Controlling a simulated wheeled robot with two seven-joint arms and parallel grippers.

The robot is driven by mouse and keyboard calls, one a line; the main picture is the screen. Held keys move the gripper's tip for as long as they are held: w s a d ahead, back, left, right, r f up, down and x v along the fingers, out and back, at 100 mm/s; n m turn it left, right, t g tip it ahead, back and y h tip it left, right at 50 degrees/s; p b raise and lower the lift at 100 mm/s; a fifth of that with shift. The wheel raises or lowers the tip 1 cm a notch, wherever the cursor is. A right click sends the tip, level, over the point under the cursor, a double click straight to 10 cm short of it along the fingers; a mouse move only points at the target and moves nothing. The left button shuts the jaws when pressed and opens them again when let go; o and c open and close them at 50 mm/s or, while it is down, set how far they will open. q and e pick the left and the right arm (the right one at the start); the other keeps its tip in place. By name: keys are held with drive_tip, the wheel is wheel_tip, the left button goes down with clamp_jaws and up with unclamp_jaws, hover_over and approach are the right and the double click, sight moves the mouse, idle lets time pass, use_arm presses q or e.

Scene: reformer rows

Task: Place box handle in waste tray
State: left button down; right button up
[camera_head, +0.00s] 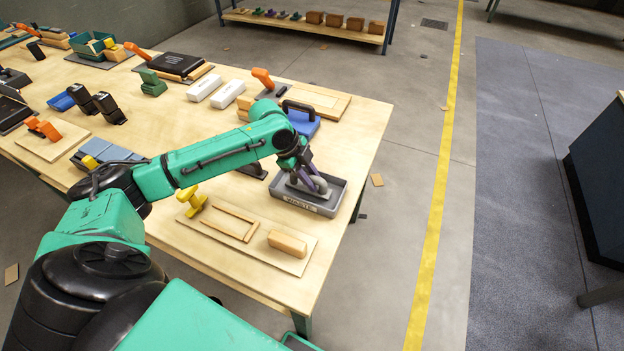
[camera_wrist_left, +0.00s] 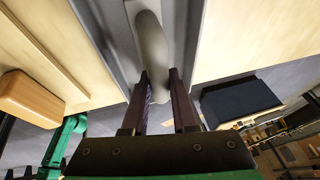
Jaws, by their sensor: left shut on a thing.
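The waste tray (camera_head: 335,197), a dark grey shallow tray with a "WASTE" label, stands at the right edge of the wooden table in the head view. My left gripper (camera_head: 312,184) points down into it. In the left wrist view its two dark fingers (camera_wrist_left: 160,80) are shut on a grey, rounded box handle (camera_wrist_left: 151,45). The handle is within the tray's outline; whether it touches the tray floor I cannot tell. The handle is largely hidden by the fingers in the head view. My right gripper is not in view.
A board with a wooden frame and a loose wooden block (camera_head: 287,243) lies just in front of the tray. A blue box with a black handle (camera_head: 302,118) stands behind it. The table's right edge is close to the tray, with open floor beyond.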

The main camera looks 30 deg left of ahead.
use_arm(q)
drive_tip(key=shift+f, duration=0.55)
drive_tip(key=c, duration=0.7)
unclamp_jaws()
drive_tip(key=shift+f, duration=0.1)
drive_tip(key=b+v, duration=0.1)
drive_tip(key=v, duration=1.1)
drive_tip(key=shift+r, duration=0.2)
